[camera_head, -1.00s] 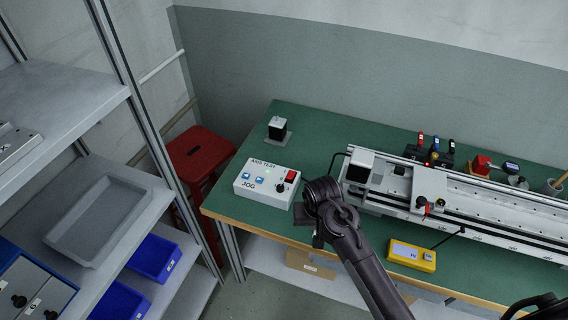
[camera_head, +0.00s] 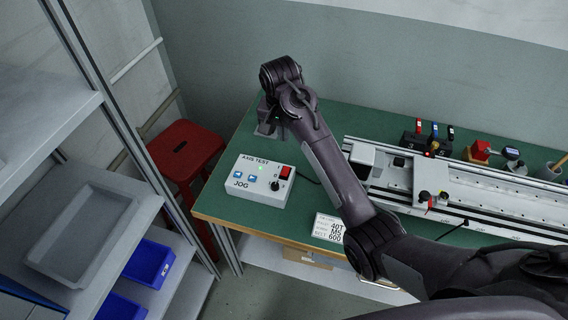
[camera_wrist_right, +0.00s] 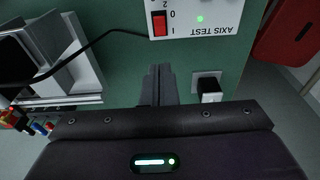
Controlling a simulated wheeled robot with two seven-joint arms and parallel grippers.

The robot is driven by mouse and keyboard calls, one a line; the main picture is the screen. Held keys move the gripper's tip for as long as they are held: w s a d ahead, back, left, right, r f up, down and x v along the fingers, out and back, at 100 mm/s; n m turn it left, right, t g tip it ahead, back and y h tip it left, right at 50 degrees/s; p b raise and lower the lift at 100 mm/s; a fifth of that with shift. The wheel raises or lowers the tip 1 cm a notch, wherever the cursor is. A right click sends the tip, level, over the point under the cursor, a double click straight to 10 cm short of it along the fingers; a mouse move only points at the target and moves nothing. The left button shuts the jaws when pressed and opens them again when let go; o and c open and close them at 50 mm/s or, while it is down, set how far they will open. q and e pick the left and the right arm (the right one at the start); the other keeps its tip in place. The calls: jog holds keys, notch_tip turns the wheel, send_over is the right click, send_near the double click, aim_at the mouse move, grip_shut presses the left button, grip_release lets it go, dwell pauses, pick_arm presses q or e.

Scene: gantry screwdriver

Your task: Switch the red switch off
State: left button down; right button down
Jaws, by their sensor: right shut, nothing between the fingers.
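The red switch (camera_head: 286,172) is a rocker on the top right of a white control box (camera_head: 240,196) marked AXIS TEST and JOG. It also shows in the right wrist view (camera_wrist_right: 159,24), beside marks 0 and I; I cannot tell which side is pressed. A green lamp (camera_wrist_right: 200,19) on the box is lit. My right gripper (camera_head: 281,124) is above the bench behind the box, partly hidden by its own wrist. In the right wrist view its fingers (camera_wrist_right: 158,84) are shut, empty and apart from the switch. My left gripper is not in view.
A black knob (camera_head: 275,186) sits just below the switch. A small block on a plate (camera_wrist_right: 208,89) stands close beside my right fingers. The long gantry rail (camera_head: 490,196) lies to the right. A white label display (camera_head: 328,228) is near the bench's front edge.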

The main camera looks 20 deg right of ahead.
jog(key=p, duration=0.3)
send_over(287, 168)
jog(key=s+a, duration=0.1)
jog(key=f, duration=1.2)
jog(key=shift+s+f, duration=0.2)
jog(key=shift+f, duration=0.15)
jog(key=shift+s+a+f, duration=0.15)
jog(key=shift+a+f, duration=0.05)
jog(key=shift+f, duration=0.35)
jog(key=shift+s+a+f+t+h+p, duration=0.1)
jog(key=shift+s+f+t+h+p, duration=0.2)
jog(key=shift+t+h+p, duration=0.15)
jog(key=shift+w, duration=0.2)
jog(key=shift+w+d+r+b, duration=0.1)
jog(key=shift+w+d+b, duration=0.2)
jog(key=shift+w+d, duration=0.2)
